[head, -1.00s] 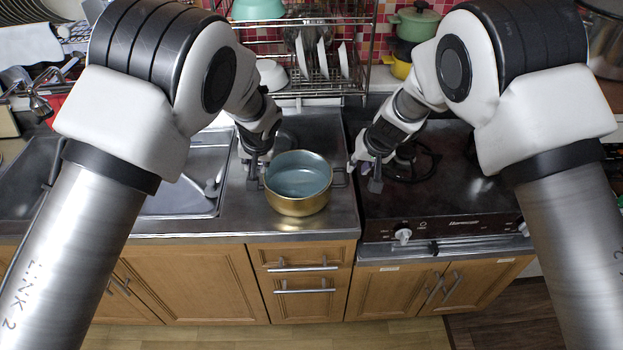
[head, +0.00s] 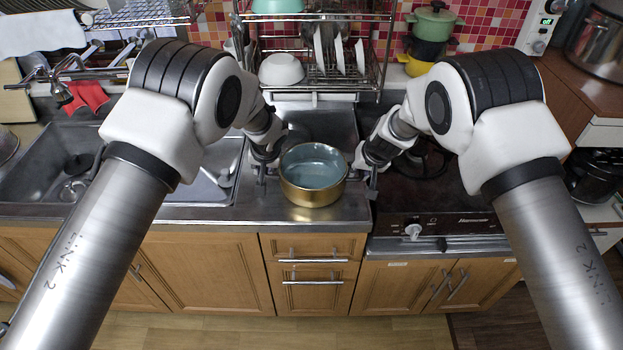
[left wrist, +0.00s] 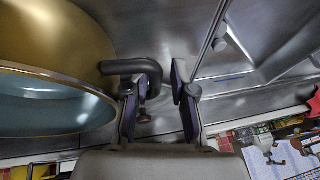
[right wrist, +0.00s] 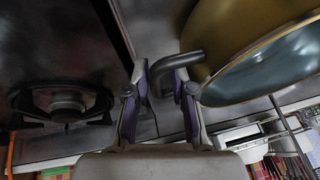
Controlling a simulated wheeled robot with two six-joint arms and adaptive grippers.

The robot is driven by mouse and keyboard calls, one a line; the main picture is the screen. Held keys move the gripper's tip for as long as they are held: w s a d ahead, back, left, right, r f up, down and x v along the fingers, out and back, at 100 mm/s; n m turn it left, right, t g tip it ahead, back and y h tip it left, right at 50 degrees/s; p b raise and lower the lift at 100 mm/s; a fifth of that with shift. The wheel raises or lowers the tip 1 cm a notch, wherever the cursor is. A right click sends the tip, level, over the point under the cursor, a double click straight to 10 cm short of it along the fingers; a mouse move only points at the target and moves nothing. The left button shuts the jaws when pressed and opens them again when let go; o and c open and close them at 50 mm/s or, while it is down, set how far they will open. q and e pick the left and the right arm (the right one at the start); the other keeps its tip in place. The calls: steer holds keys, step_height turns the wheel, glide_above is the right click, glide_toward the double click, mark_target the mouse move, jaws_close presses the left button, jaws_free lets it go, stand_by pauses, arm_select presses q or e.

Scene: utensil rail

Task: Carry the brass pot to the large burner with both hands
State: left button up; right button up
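The brass pot (head: 313,190), gold outside and blue-grey inside, stands upright on the steel counter between sink and stove. My left gripper (head: 262,174) is at its left handle; in the left wrist view the dark handle (left wrist: 135,67) reaches between spread fingers (left wrist: 158,95), with a gap left. My right gripper (head: 373,182) is at the right handle; in the right wrist view that handle (right wrist: 182,60) ends between the fingers (right wrist: 162,88), which also stand apart. A burner (right wrist: 65,100) shows left in the right wrist view; my right arm partly covers it in the head view (head: 428,160).
The sink (head: 45,175) lies left of the pot. A dish rack (head: 315,75) with bowls and plates stands behind it. The dark stove top (head: 470,190) to the right has free surface. Green and yellow pots (head: 433,25) stand behind the stove.

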arm_select(q)
steer(key=shift+d, duration=0.15)
arm_select(e)
steer(key=shift+d+f, duration=0.1)
arm_select(q)
steer(key=shift+w+f, duration=0.1)
steer(key=shift+w, duration=0.05)
jaws_close()
arm_select(e)
steer(key=shift+w+d, duration=0.1)
steer(key=shift+w, duration=0.05)
jaws_close()
